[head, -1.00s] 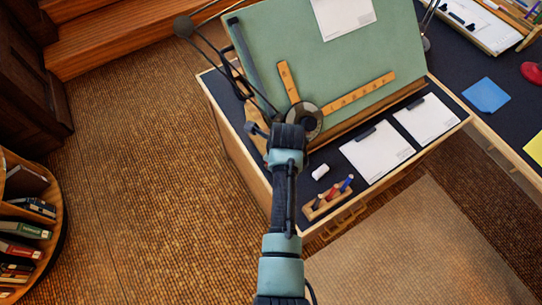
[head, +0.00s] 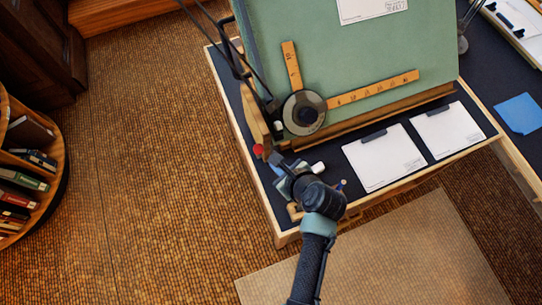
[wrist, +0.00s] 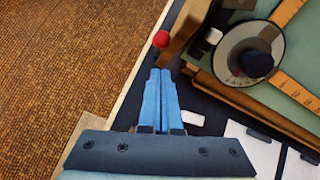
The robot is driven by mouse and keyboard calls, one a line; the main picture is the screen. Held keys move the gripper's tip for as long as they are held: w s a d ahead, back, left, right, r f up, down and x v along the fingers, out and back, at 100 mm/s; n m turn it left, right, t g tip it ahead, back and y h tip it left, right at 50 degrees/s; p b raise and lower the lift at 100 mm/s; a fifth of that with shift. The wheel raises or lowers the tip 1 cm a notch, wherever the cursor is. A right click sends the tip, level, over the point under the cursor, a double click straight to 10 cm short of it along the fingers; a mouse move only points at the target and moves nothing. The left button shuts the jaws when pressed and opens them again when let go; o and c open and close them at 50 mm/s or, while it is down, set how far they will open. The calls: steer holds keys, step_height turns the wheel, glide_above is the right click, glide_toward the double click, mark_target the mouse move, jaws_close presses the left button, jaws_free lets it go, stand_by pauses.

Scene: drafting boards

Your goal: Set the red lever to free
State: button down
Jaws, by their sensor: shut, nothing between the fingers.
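The red lever shows as a round red knob (head: 258,149) at the left edge of the drafting table, beside the wooden support of the green board. In the wrist view the knob (wrist: 161,39) is just beyond my fingertips, with a small gap in the picture. Its shaft and any position marks, including "free", cannot be made out. My gripper (head: 274,157) is shut and empty, its blue fingers together in the wrist view (wrist: 160,74), pointing at the knob. In the head view it is just right of the knob.
The green drafting board (head: 370,60) carries a drafting arm with a round dial head (head: 304,112) and orange rulers, close to the right of the knob. Clipboards (head: 383,157) and a white eraser (wrist: 193,119) lie on the dark tabletop. The floor left of the table is clear.

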mark_target(259, 151)
steer(key=x, duration=0.7)
steer(key=shift+b, duration=0.35)
